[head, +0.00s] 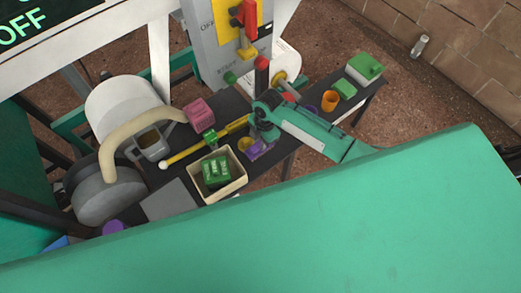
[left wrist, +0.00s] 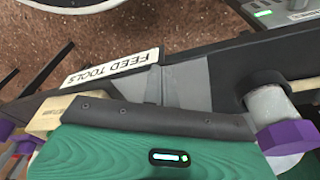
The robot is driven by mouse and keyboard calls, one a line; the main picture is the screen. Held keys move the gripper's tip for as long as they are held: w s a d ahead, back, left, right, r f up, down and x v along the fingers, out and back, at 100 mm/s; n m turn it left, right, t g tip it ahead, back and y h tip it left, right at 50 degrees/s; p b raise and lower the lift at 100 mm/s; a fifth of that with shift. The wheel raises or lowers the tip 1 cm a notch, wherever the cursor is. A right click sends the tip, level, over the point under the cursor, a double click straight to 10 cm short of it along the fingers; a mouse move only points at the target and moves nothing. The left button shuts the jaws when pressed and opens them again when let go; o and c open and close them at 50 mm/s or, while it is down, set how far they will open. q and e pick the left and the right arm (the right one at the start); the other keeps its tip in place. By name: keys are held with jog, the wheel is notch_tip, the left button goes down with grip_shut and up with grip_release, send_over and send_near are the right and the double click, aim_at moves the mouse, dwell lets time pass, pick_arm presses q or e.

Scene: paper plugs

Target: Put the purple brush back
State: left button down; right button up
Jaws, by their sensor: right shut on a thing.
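The purple brush (head: 259,150) shows in the head view, directly below my right gripper (head: 262,134). My right gripper is shut on it, at the end of the teal arm that comes in from the right. The jaws and arm hide part of the brush, and the contact is too small to see in detail. I cannot make out my left gripper in the head view. In the left wrist view I cannot tell its jaws from the grey and dark parts.
A cream bin (head: 239,184) with green pieces stands in front on the dark table (head: 222,103). A yellow rod (head: 190,154), a pink block (head: 199,110) and a grey machine (head: 108,190) are to the left. An orange cup (head: 329,101) and green boxes (head: 365,68) are to the right.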

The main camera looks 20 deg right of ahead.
notch_tip(320, 180, down, 5)
jog(key=shift+r+b, duration=0.1)
jog(key=shift+b, duration=0.3)
pick_arm(q)
jog(key=shift+w+r, duration=0.25)
jog(key=shift+r, duration=0.55)
pick_arm(e)
jog(key=o, duration=0.8)
jog(key=shift+f, duration=0.2)
pick_arm(q)
jog(key=shift+r, duration=0.15)
pick_arm(e)
jog(key=shift+o, duration=0.4)
